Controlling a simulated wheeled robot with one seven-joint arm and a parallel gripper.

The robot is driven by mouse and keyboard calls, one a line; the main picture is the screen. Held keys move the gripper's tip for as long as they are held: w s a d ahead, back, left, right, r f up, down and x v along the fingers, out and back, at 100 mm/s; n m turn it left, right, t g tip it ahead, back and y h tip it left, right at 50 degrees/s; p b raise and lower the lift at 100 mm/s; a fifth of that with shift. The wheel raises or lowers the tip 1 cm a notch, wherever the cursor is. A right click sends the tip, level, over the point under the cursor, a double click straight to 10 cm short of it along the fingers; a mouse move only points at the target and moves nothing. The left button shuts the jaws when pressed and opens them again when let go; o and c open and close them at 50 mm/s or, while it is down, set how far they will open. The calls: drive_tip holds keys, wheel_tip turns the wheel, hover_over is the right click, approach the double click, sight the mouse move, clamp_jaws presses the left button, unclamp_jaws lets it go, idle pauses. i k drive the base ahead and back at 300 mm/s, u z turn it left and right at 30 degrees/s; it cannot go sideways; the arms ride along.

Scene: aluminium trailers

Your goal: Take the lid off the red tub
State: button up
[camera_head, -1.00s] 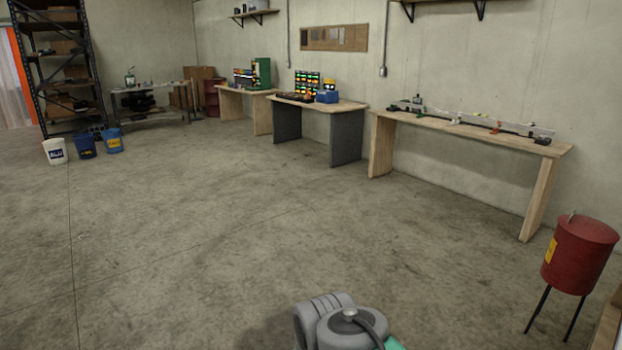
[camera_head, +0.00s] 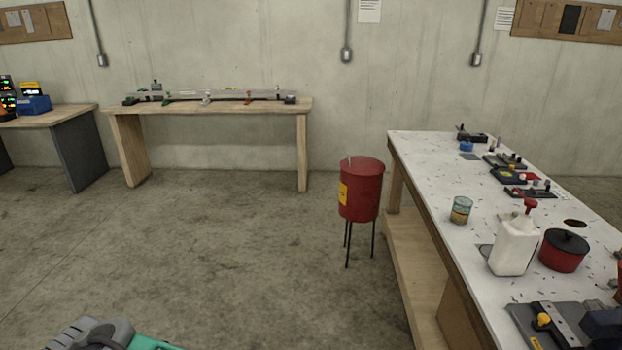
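A small red tub (camera_head: 561,259) stands on the white-topped workbench at the right. The tub stands just right of a white jug with a red cap (camera_head: 515,245). Part of my arm, grey and green, shows at the bottom left edge, far from the tub. My gripper's fingers are not in view.
The workbench (camera_head: 405,155) holds a small can (camera_head: 461,210), clamps and tools. A red drum on thin legs (camera_head: 361,190) stands on the floor left of it. A wooden table (camera_head: 215,108) is against the wall. The floor in front is clear.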

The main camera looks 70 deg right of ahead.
sight(565, 240)
drive_tip(key=z, duration=2.05)
drive_tip(key=i, duration=2.25)
drive_tip(key=z, duration=3.3)
